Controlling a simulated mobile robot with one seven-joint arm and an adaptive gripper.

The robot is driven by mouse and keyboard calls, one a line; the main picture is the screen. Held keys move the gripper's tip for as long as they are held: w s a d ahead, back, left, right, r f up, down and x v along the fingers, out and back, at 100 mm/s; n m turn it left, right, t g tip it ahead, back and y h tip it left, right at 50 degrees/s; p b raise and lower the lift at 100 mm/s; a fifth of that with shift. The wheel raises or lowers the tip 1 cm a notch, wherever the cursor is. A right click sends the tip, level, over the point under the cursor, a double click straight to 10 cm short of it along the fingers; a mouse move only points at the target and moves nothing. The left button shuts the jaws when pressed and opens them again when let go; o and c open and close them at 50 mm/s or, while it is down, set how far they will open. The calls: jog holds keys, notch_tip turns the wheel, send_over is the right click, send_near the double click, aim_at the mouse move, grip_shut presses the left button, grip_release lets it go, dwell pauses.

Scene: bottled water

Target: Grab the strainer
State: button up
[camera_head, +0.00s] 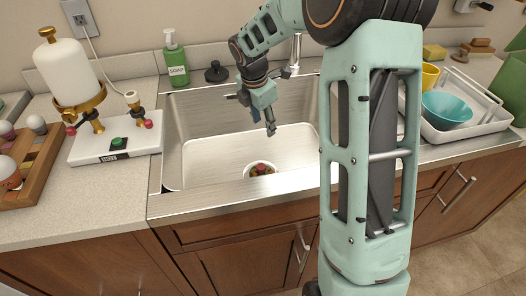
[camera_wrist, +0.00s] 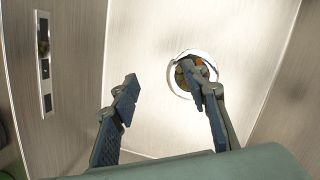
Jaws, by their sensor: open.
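The strainer (camera_head: 252,173) sits in the drain at the bottom of the sink, with red, green and brown bits in it. In the wrist view the strainer (camera_wrist: 171,71) shows as a bright round rim with the coloured bits inside, partly covered by my right finger. My gripper (camera_head: 270,131) is inside the sink, above the strainer and apart from it. In the wrist view my gripper (camera_wrist: 163,90) has its two fingers spread wide with nothing between them.
The steel sink (camera_head: 205,204) has high walls around my gripper. A green soap bottle (camera_head: 175,62) stands behind it. A white device (camera_head: 118,150) stands on the left counter beside a wooden rack (camera_head: 43,170). A white dish rack (camera_head: 450,134) with a teal bowl (camera_head: 447,108) is at right.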

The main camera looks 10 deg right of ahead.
jog(key=n+g, duration=0.2)
send_over(261, 166)
jog(key=shift+y, duration=0.4)
notch_tip(261, 166, down, 5)
jog(key=shift+w+a+r, duration=0.15)
notch_tip(261, 166, down, 5)
jog(key=shift+r+b, duration=0.2)
jog(key=shift+b, duration=0.5)
jog(key=f+b, duration=0.1)
jog(key=f, duration=0.5)
jog(key=shift+s+b, duration=0.2)
jog(key=shift+b, duration=0.1)
grip_shut()
